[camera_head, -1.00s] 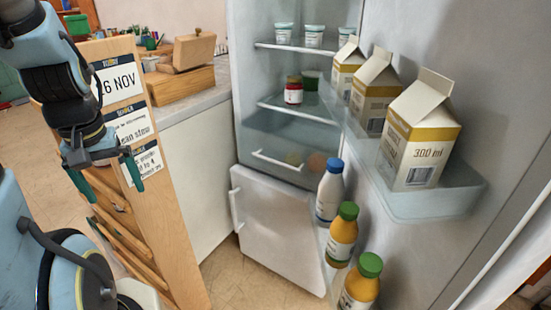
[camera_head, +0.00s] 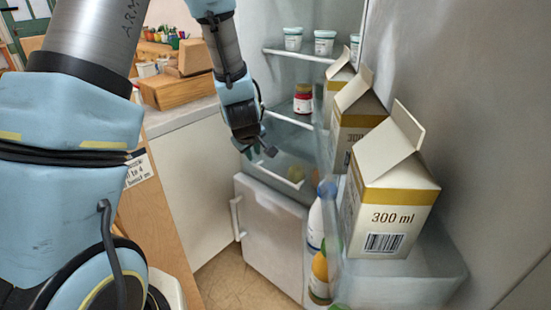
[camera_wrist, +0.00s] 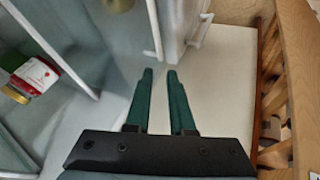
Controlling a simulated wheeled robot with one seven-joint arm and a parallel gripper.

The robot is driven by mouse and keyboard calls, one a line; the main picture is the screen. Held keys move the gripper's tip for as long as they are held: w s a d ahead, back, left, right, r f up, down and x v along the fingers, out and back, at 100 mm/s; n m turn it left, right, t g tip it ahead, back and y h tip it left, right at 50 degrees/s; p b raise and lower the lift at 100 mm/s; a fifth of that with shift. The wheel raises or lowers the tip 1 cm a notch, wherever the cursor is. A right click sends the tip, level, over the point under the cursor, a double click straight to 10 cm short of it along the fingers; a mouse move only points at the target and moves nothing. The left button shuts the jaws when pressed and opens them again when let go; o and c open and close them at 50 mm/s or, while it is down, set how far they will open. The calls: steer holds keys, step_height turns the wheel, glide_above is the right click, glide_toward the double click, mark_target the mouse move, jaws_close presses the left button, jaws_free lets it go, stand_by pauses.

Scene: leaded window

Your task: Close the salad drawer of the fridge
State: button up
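The clear salad drawer (camera_head: 297,172) is low in the fridge, below the shelf with the red-labelled jar. It appears to stick out towards the front, with its white handle bar (camera_head: 277,176) below my gripper (camera_head: 264,147). My gripper is in front of the fridge's left side, close to the drawer, and seems empty. In the wrist view, its two green fingers (camera_wrist: 160,75) are a narrow gap apart with nothing visible between them. A white bar (camera_wrist: 154,30), likely the drawer handle, lies just beyond the fingertips. Whether the fingers touch the drawer is unclear.
The fridge door on the right holds cartons (camera_head: 390,195) and bottles (camera_head: 315,225). The closed lower white door (camera_head: 270,235) has a vertical handle (camera_head: 236,218). A white cabinet (camera_head: 185,195) stands at left. A red-labelled jar (camera_head: 303,98) is on the shelf above.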

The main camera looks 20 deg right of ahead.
steer(key=shift+d+f, duration=0.2)
steer(key=shift+d, duration=0.35)
steer(key=shift+d+f, duration=0.15)
steer(key=shift+d, duration=0.35)
steer(key=shift+c, duration=0.7)
steer(key=shift+w+d+f, duration=0.15)
steer(key=shift+w+d, duration=0.05)
steer(key=shift+d, duration=0.15)
jaws_close()
steer(key=p, duration=0.2)
glide_toward(265, 167)
steer(key=x, duration=0.4)
steer(key=shift+w+f, duration=0.15)
steer(key=shift+f, duration=0.2)
